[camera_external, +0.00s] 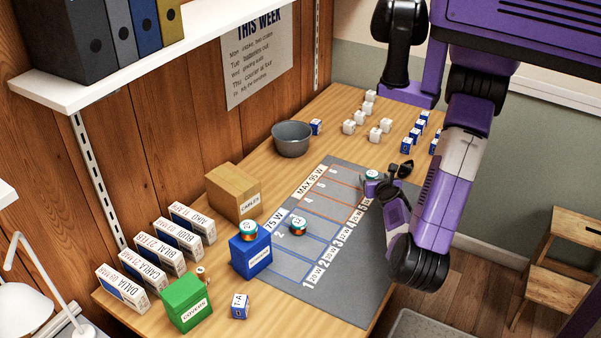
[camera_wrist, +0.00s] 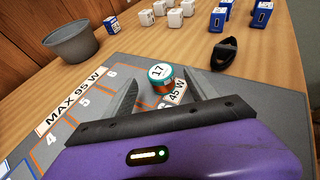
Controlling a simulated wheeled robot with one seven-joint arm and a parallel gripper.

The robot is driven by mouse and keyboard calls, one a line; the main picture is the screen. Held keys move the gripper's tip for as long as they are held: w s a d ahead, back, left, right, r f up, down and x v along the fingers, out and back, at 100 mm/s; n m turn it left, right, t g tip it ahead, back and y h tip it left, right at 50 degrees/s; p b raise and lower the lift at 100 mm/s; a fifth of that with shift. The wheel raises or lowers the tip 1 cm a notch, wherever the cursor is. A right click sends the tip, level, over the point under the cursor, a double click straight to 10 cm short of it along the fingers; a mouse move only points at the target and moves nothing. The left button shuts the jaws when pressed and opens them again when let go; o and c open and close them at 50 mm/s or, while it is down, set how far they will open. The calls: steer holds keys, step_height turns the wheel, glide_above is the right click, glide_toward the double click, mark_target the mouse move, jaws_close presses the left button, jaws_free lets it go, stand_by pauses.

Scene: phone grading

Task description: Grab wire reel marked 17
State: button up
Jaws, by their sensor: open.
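The wire reel marked 17 (camera_wrist: 160,72) stands upright on the grey mat (camera_wrist: 95,75) in the wrist view, with a teal and white top and copper-coloured wire below. Its top also shows in the external view (camera_external: 372,174), partly hidden by my gripper (camera_external: 381,185). In the wrist view my gripper (camera_wrist: 161,88) is open, its two dark fingers reaching toward either side of the reel. I cannot tell whether they touch it. A second reel, seemingly marked 12 (camera_external: 299,224), stands on the mat's near-left part. A third reel (camera_external: 248,229) sits on the blue box (camera_external: 250,256).
A dark strap-like object (camera_wrist: 224,54) lies right of the reel. A grey bowl (camera_wrist: 71,42), white cubes (camera_external: 359,123) and blue-and-white boxes (camera_external: 414,136) stand farther back. A cardboard box (camera_external: 234,192) and green box (camera_external: 187,302) are at the left. Much of the mat is bare.

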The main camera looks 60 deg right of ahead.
mark_target(371, 173)
steer(key=p+x, duration=0.1)
steer(key=x, duration=0.6)
steer(key=shift+w+d+f, duration=0.1)
steer(key=shift+d, duration=0.15)
steer(key=c, duration=1.4)
